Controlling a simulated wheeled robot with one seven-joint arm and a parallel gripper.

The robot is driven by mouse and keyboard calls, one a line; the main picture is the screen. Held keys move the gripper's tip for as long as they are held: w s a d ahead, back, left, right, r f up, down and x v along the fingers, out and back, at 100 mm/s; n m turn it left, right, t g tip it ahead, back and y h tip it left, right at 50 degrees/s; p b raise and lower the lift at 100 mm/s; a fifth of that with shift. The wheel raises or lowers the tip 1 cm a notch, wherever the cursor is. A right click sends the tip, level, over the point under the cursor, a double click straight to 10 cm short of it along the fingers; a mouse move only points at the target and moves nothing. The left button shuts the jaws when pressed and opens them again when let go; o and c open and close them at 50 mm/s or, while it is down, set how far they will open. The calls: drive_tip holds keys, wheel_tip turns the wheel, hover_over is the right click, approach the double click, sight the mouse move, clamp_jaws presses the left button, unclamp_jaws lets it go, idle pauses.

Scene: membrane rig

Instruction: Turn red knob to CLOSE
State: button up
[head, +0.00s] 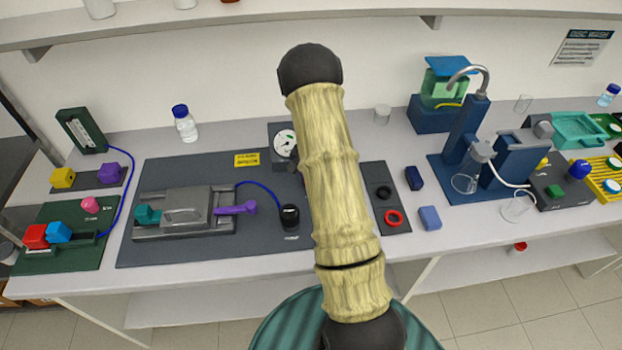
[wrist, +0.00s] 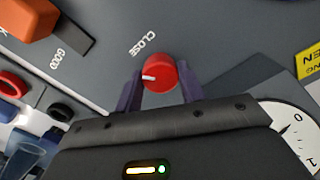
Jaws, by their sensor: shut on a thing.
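The red knob (wrist: 159,73) shows in the wrist view, on a dark grey panel. A white pointer mark lies on its left side, and the word CLOSE (wrist: 144,43) is printed just above and left of it. My gripper (wrist: 160,88) has its two purple fingers on either side of the knob and is shut on it. In the head view my own arm covers the knob and my gripper. The pressure gauge (head: 285,142) stands just left of my arm, and part of its dial (wrist: 290,130) shows at the right of the wrist view.
The grey mat (head: 200,258) holds a metal clamp rig (head: 184,207) with a purple lever (head: 236,208). A dark panel with a red ring (head: 394,218) lies right of my arm. An orange block (wrist: 28,18) and a yellow label (wrist: 309,62) are near my gripper.

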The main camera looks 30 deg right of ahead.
drive_tip(key=m, duration=0.3)
drive_tip(key=shift+m, duration=2.1)
drive_tip(key=o, duration=1)
wheel_tip(320, 180, up, 18)
drive_tip(key=b, duration=0.3)
drive_tip(key=shift+f, duration=0.25)
